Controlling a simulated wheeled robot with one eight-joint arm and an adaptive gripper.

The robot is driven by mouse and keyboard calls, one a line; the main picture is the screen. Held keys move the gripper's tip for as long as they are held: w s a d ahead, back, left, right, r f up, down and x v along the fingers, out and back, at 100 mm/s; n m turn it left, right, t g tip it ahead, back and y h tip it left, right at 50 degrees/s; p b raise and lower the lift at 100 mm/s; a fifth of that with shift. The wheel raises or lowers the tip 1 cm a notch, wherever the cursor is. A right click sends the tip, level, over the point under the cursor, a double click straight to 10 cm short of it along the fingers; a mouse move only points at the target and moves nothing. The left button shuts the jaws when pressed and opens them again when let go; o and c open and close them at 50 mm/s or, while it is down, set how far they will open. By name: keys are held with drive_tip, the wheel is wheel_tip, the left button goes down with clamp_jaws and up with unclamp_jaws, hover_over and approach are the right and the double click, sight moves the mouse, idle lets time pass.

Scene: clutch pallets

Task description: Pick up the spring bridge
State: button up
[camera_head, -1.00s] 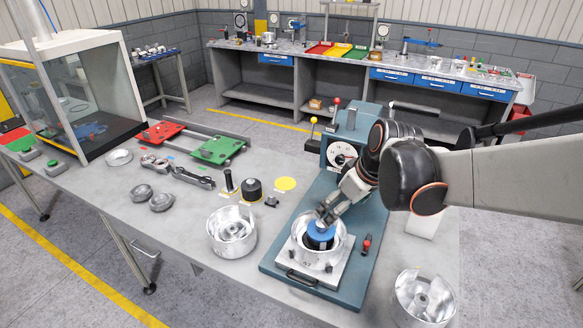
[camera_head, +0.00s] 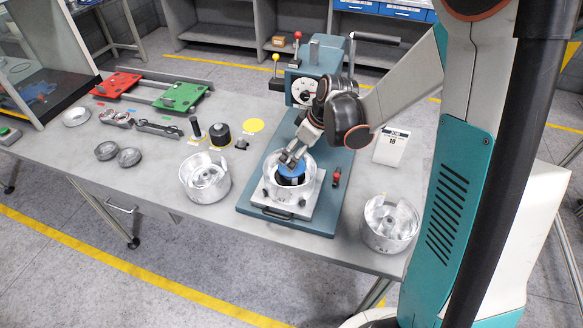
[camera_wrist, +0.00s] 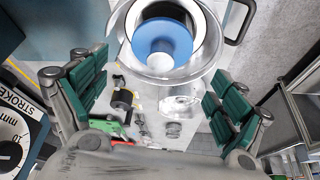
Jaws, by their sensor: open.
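No part is labelled as the spring bridge. A round blue piece (camera_head: 289,171) with a raised round knob sits inside a silver drum (camera_head: 312,186) on the press plate. In the wrist view, the blue piece (camera_wrist: 162,30) lies at the top of the picture, with the drum rim (camera_wrist: 136,72) around it. My gripper (camera_head: 292,158) is over the drum, close to the blue piece, and hides part of it. In the wrist view, my gripper (camera_wrist: 158,98) has its two teal-padded fingers spread wide with nothing between them.
The teal press (camera_head: 312,75) stands behind the drum, its red-knobbed lever (camera_head: 335,178) at the right. Silver drums stand left (camera_head: 204,178) and right (camera_head: 390,222) of the press. Black parts (camera_head: 220,134), grey rings and red and green fixtures lie further left. The front left tabletop is clear.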

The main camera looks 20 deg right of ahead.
drive_tip(key=shift+b+x, duration=0.5)
drive_tip(key=shift+x, duration=2.3)
drive_tip(key=shift+c, duration=0.6)
drive_tip(key=c, duration=1.4)
wheel_tip(320, 180, up, 20)
drive_tip(key=p, duration=0.3)
drive_tip(key=b, duration=0.9)
hover_over(290, 159)
wheel_tip(290, 159, down, 12)
drive_tip(key=shift+a+f, duration=0.1)
